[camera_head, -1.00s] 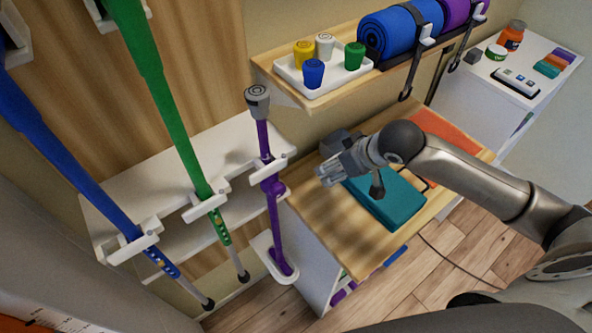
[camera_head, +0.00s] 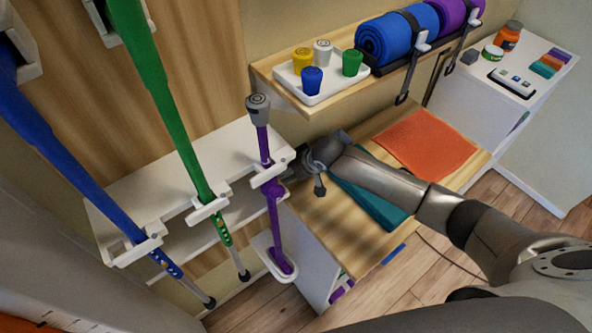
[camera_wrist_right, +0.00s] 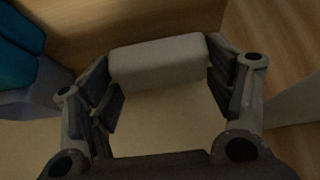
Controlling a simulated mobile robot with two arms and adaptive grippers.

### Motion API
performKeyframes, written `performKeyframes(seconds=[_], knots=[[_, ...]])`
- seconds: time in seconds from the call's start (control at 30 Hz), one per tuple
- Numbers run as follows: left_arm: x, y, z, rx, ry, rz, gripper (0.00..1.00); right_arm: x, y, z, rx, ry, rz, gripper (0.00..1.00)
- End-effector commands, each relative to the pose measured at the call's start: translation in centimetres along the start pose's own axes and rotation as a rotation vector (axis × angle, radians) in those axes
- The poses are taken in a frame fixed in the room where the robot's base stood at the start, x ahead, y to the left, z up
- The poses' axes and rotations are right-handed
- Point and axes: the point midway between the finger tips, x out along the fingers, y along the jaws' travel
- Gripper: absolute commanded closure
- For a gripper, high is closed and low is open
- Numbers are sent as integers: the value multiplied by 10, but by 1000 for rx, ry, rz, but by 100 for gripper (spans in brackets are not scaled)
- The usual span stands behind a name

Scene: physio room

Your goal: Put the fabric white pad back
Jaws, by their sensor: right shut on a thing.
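The white pad (camera_wrist_right: 158,60) shows pale grey in the right wrist view, a small soft-edged block between the two fingers of my right gripper (camera_wrist_right: 160,72). The fingers are shut on its two ends. In the head view, my right gripper (camera_head: 292,172) reaches low over the left end of the wooden bench top, just right of the purple cane. Its fingertips are partly hidden by the cane and its white holder, and I cannot make out the pad there. My left gripper is not in view.
The purple cane (camera_head: 273,220) stands close to my gripper; green (camera_head: 165,95) and blue (camera_head: 75,165) canes are further left. A teal block (camera_head: 378,205) and orange cloth (camera_head: 425,144) lie on the bench (camera_head: 340,235). A shelf (camera_head: 290,97) with a cup tray overhangs behind.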

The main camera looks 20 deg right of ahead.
Motion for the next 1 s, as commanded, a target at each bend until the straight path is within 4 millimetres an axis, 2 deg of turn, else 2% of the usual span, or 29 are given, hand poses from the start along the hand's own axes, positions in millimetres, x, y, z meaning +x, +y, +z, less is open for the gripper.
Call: performKeyframes(seconds=[0.13,0.33,0.37,0.4,0.77,0.87,1.0], knots=[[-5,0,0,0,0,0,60,10,0,6,1,0,0,44],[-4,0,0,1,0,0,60,11,0,7,1,1,-1,44],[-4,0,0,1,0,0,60,11,0,8,1,0,-1,21],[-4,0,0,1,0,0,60,11,0,8,1,0,-1,16],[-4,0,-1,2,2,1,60,10,0,7,1,1,0,16],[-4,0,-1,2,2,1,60,5,0,7,1,2,-1,16],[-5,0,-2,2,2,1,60,-12,0,7,1,3,-1,16]])
